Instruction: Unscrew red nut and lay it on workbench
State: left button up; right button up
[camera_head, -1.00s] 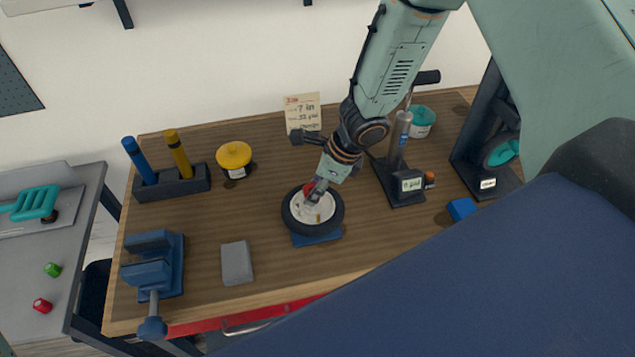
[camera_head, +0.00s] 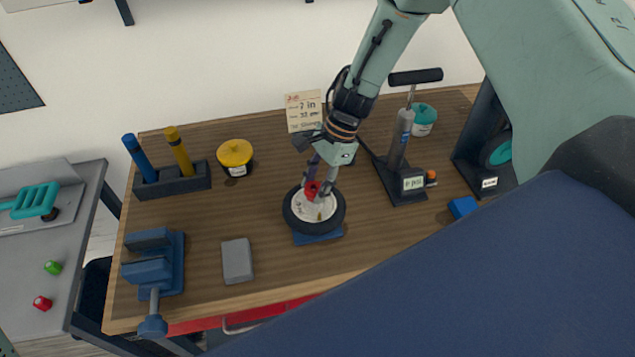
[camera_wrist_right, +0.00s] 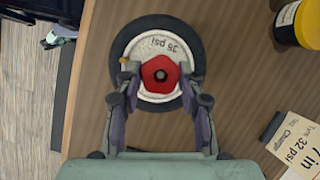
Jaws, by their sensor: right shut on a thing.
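The red nut (camera_head: 311,188) is at the middle of the small wheel (camera_head: 335,222), which lies flat on a blue stand (camera_head: 318,237) on the workbench (camera_head: 205,222). The right wrist view shows the five-sided red nut (camera_wrist_right: 160,74) over the white hub marked "35 psi", with a grey centre in it. My right gripper (camera_head: 319,187) points down over the hub, shut on the nut with one finger on each side. I cannot tell whether the nut still touches the hub. My left gripper is not in view.
A pump (camera_head: 399,145) stands right of the wheel and a note card (camera_head: 304,110) behind it. A yellow pot (camera_head: 234,154), grey block (camera_head: 237,261) and blue vise (camera_head: 153,265) are to the left. Bare wood lies between them. The side cart holds another red piece (camera_head: 42,303).

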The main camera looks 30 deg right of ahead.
jog(key=n, duration=0.1)
jog(key=n+g, duration=0.1)
jog(key=s+n, duration=0.1)
jog(key=shift+a+f+g+b, duration=0.3)
jog(key=shift+b, duration=0.1)
jog(key=shift+s+r, duration=0.1)
jog(key=o, duration=1.2)
jog(key=shift+s+a+r, duration=0.1)
jog(key=shift+r, duration=0.15)
